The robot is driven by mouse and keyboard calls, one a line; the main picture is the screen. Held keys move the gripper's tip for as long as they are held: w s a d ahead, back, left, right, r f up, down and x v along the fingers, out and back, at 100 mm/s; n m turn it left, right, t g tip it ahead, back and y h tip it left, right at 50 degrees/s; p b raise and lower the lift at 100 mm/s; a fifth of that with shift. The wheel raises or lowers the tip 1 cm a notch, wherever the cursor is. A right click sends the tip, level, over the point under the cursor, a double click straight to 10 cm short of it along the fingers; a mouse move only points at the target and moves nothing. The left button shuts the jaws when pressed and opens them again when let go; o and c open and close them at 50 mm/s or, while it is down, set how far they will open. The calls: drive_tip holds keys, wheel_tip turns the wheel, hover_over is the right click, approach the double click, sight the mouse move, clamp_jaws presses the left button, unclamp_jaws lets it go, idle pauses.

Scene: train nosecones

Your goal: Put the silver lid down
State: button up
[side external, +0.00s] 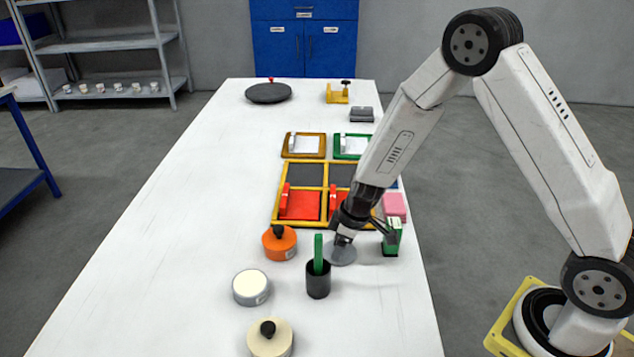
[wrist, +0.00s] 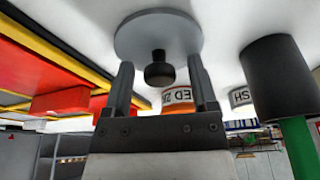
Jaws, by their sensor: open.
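The silver lid (side external: 341,254) lies flat on the white table, under my gripper (side external: 343,236). In the wrist view the silver lid (wrist: 135,35) shows as a grey disc with a black knob (wrist: 159,70). My gripper (wrist: 160,90) is open, with one finger on each side of the knob and a gap to both. A round silver tin (side external: 251,288) with a pale top and no knob stands to the left, nearer the camera. Its labelled side (wrist: 240,97) shows partly in the wrist view.
A black cup (side external: 318,282) with a green item stands close beside the lid. An orange knobbed tin (side external: 279,243) is to the left, a cream one (side external: 269,338) at the front. A yellow-framed tray (side external: 276,205) lies behind; a green block (side external: 391,240) is right. The left table is clear.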

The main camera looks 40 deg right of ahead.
sight(353, 253)
drive_tip(key=shift+r, duration=0.1)
drive_tip(key=v, duration=1.2)
idle(0.4)
idle(0.5)
drive_tip(key=s+r+m+h, duration=0.1)
drive_tip(key=s+m, duration=0.5)
drive_tip(key=s, duration=0.6)
drive_tip(key=shift+s+r+m+h, duration=0.15)
drive_tip(key=shift+r+m+h, duration=0.15)
drive_tip(key=shift+r, duration=0.05)
